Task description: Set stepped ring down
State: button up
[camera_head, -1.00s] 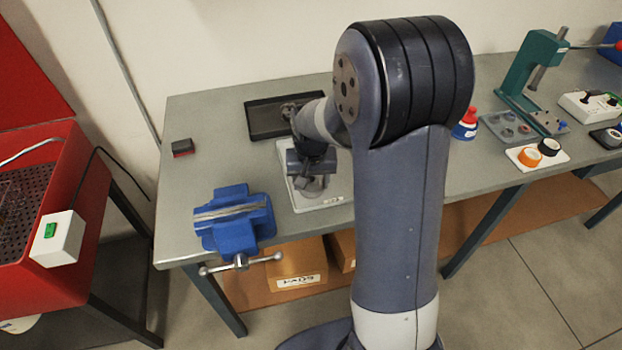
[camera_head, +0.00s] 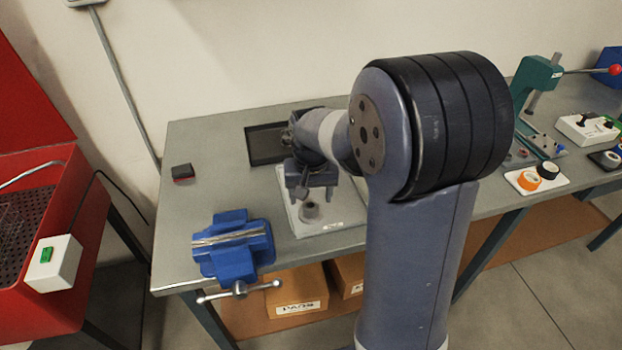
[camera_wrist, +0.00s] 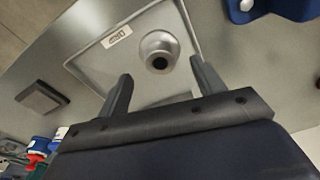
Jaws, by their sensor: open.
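The stepped ring (camera_wrist: 159,51) is a grey metal piece with a dark centre hole. It stands on a light grey labelled tray (camera_wrist: 97,66) in the wrist view. In the head view the ring (camera_head: 310,210) sits on the tray (camera_head: 335,219) below my gripper (camera_head: 312,192). My gripper also shows in the wrist view (camera_wrist: 158,84), with its two fingers spread wide and nothing between them. The ring lies beyond the fingertips and appears apart from both.
A blue vise (camera_head: 232,247) stands at the bench's front left, left of the tray. A black tray (camera_head: 266,144) lies behind. A small dark block (camera_head: 182,172) is at the left.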

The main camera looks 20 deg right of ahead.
aim_at(311, 210)
notch_tip(311, 210, up, 7)
jog(key=shift+s, duration=0.4)
